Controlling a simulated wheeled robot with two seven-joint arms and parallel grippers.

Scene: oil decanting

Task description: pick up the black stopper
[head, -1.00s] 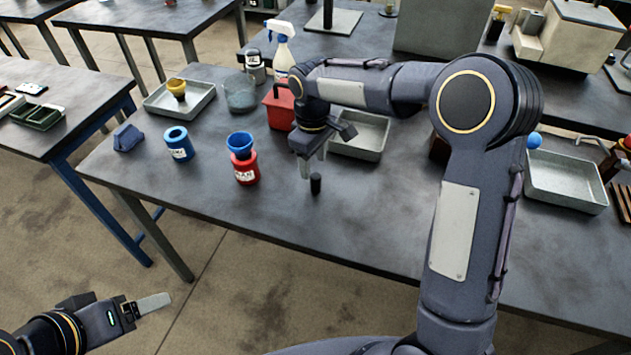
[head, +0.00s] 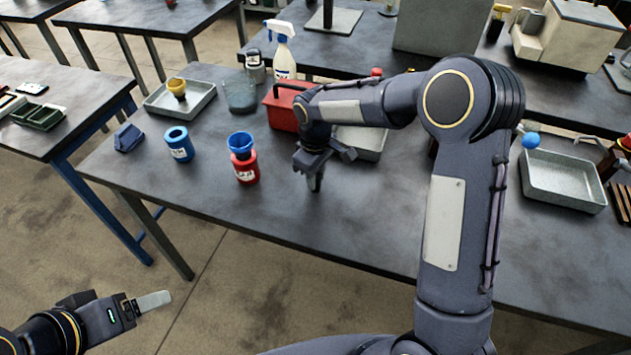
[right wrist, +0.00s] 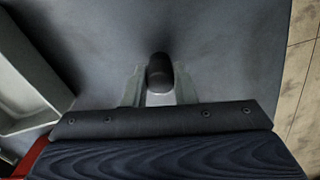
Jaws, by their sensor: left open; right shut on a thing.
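The black stopper (right wrist: 160,72) is a small dark cylinder between the two fingers of my right gripper (right wrist: 159,88) in the right wrist view. The fingers are shut on it. I cannot tell whether the stopper touches the table. My left gripper (head: 150,301) is open and empty, over the floor at the lower left, away from the table.
On the table (head: 270,217) stand a red container (head: 245,168) with a blue funnel (head: 240,142), a blue container (head: 179,145), a red box (head: 281,112) and grey trays (head: 188,104). A tray (head: 362,142) lies behind my right gripper. The table front is clear.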

